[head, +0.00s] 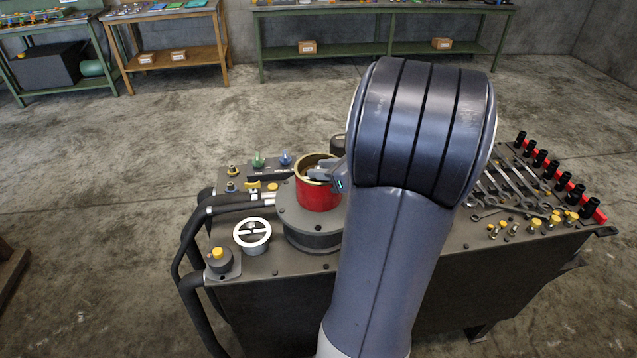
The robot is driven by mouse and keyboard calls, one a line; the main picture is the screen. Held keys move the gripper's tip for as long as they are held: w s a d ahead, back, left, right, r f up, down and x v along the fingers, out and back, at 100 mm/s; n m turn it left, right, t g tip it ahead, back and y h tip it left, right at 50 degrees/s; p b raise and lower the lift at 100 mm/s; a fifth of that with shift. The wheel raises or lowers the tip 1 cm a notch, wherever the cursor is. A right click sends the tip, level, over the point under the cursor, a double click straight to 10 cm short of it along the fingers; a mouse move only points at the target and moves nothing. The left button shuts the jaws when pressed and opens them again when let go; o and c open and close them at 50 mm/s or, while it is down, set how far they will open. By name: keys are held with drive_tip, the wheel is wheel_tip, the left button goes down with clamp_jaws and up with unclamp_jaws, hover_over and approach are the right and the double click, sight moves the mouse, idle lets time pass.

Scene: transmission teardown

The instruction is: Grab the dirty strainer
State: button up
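A red cylinder with a brass-coloured rim (318,195) stands upright on a round dark grey flanged base (308,228) on the machine's top. Its inside is dark, and I cannot tell whether it or something inside it is the dirty strainer. My gripper (326,174) is at the cylinder's right rim, with its fingertips over or at the opening. My arm hides most of the gripper, so its opening and any contact are unclear. A silver-white round part with a crossbar (252,232) sits left of the base; it looks clean.
Black hoses (235,203) run along the machine's left side. Wrenches (508,190), yellow-capped fittings and black-and-red sockets cover the right side. Benches (380,40) line the back wall, with open floor between.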

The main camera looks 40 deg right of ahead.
drive_tip(key=shift+w+a+f, duration=0.15)
drive_tip(key=shift+w+f, duration=0.1)
drive_tip(key=shift+w, duration=0.4)
drive_tip(key=shift+c, duration=0.2)
clamp_jaws()
